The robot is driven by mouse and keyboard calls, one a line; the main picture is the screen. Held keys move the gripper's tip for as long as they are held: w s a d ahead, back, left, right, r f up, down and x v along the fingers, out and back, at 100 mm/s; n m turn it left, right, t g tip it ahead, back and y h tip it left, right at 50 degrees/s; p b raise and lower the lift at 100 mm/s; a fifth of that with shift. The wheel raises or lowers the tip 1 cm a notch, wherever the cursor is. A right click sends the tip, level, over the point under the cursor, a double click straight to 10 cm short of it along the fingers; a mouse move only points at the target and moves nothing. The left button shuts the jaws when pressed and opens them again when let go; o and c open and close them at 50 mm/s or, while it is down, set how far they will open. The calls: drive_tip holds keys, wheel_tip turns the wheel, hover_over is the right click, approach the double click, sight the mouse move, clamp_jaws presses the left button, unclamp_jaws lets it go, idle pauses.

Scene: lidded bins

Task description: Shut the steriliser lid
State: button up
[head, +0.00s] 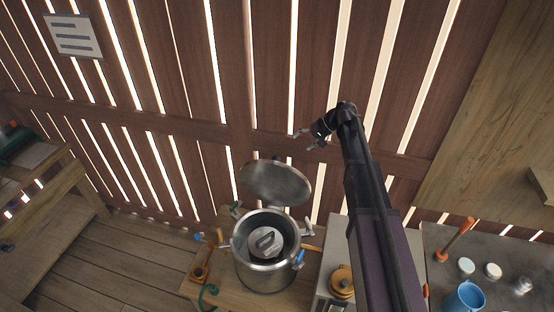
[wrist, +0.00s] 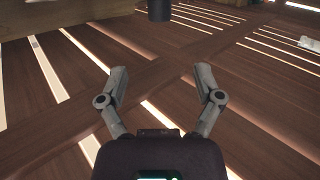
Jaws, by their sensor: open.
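The steriliser (head: 264,272) is a round metal pot on a wooden bench in the lower middle of the head view. Its lid (head: 275,182) stands raised at the pot's far side, tilted up. Inside the open pot is a grey metal item with a handle (head: 267,241). My gripper (head: 303,139) is above and to the right of the lid, apart from it. In the wrist view my gripper (wrist: 160,88) has its fingers spread wide with nothing between them. The steriliser and lid do not clearly show in the wrist view.
A slatted wooden wall (head: 190,70) stands behind. Right of the pot are an orange-yellow container (head: 342,281), a blue mug (head: 466,298) and small white jars (head: 493,270). Coloured handles ring the pot, and a small wooden item (head: 199,274) sits at its left.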

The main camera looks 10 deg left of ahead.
sight(277, 159)
drive_tip(key=b+x, duration=0.8)
drive_tip(key=x, duration=0.3)
drive_tip(key=shift+a+f, duration=0.1)
drive_tip(key=shift+f, duration=0.15)
drive_tip(key=shift+b+x, duration=0.75)
drive_tip(key=shift+x, duration=0.25)
drive_tip(key=shift+a, duration=0.1)
clamp_jaws()
drive_tip(key=shift+s, duration=0.1)
